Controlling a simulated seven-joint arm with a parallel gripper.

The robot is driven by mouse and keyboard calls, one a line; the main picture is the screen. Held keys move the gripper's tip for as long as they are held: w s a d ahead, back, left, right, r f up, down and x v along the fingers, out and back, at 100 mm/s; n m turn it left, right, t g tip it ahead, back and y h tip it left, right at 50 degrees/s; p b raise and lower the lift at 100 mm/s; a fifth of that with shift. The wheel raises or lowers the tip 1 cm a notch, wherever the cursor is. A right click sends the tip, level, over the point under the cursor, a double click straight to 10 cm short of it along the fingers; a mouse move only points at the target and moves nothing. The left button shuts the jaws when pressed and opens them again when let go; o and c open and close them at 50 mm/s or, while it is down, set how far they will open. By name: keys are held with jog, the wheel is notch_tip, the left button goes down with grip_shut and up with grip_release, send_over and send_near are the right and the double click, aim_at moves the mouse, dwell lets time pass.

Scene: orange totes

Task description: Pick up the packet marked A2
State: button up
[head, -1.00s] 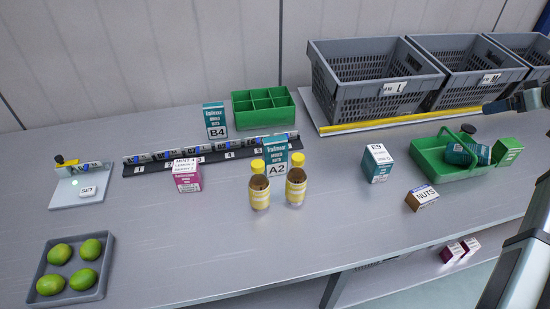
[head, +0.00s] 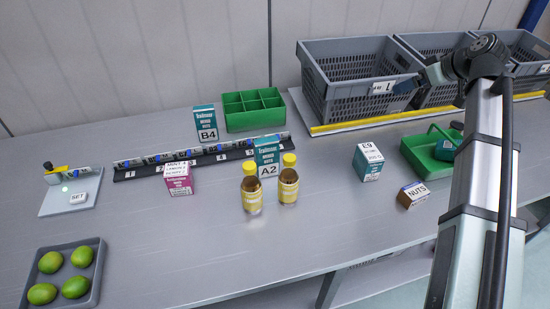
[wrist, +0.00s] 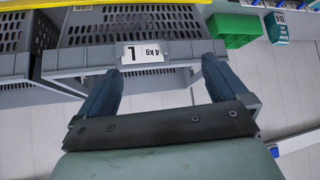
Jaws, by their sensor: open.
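The packet marked A2 (head: 267,154) is a teal and white box. It stands upright near the middle of the table in the head view, just behind two yellow-capped bottles (head: 252,194) that partly hide its lower part. My gripper (head: 408,86) is at the upper right of the head view, in front of the grey crate labelled L (head: 345,92), well to the right of the packet. In the wrist view my gripper (wrist: 158,85) has its two dark fingers spread apart with nothing between them. The L label (wrist: 143,53) shows beyond them. The A2 packet is not in the wrist view.
A B4 packet (head: 206,123) stands behind, beside a green divided box (head: 253,109). A dark slotted rail (head: 130,174) and a pink packet (head: 178,180) are to the left. An E9 packet (head: 367,162) and a NUTS box (head: 412,195) are to the right. The front table middle is clear.

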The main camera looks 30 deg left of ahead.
jog(key=s+a+n+g, duration=0.15)
jog(key=s+a, duration=0.25)
jog(key=a, duration=0.5)
jog(key=s+a+n+g, duration=0.1)
jog(key=s+a+n, duration=0.1)
jog(key=s+a, duration=0.5)
jog(key=m+h, duration=0.3)
jog(key=h, duration=0.1)
send_over(266, 149)
jog(key=s+d, duration=0.2)
jog(key=s, duration=0.1)
notch_tip(266, 149, down, 5)
jog(key=d+m+t, duration=0.1)
jog(key=m, duration=0.3)
jog(key=shift+n, duration=0.25)
jog(key=shift+w+d+x, duration=0.1)
jog(key=shift+w+x, duration=0.05)
jog(key=shift+x, duration=2.3)
jog(key=shift+w+d+x, duration=0.15)
jog(key=shift+w+x, duration=0.05)
jog(key=shift+x, duration=2.2)
jog(key=shift+w+d+x, duration=0.1)
jog(key=shift+w+x, duration=0.05)
jog(key=shift+x, duration=2.3)
jog(key=shift+c, duration=0.3)
